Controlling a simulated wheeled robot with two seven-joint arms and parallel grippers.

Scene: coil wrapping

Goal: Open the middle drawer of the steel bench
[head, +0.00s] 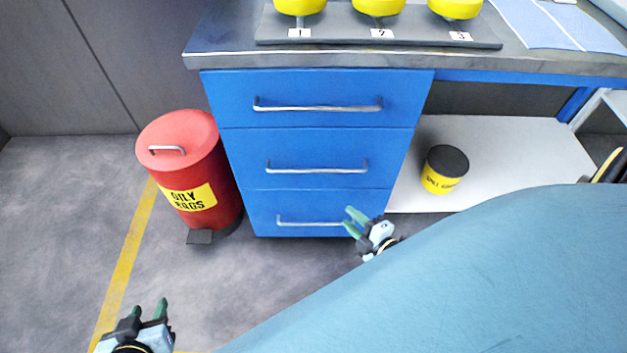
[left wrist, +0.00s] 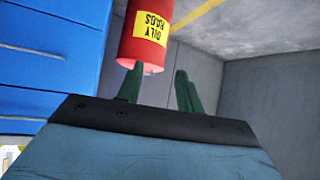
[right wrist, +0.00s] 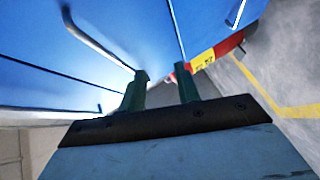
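The steel bench has a blue cabinet with three stacked drawers, all flush shut in the head view. The middle drawer (head: 310,145) has a silver bar handle (head: 317,170). My right gripper (head: 353,222) is open and empty, in front of the bottom drawer's right side, lower than the middle handle. In the right wrist view the right gripper (right wrist: 162,90) has its fingers apart, and a silver bar handle (right wrist: 95,40) ends close to one fingertip. My left gripper (head: 150,305) is open and empty, low at the left; its parted fingers also show in the left wrist view (left wrist: 158,85).
A red oily-rags bin (head: 175,140) stands left of the drawers. A yellow-and-black tub (head: 443,170) sits on the white lower shelf (head: 500,150) at the right. The bench top holds a grey rack (head: 380,30) with yellow items. Floor before the drawers is clear.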

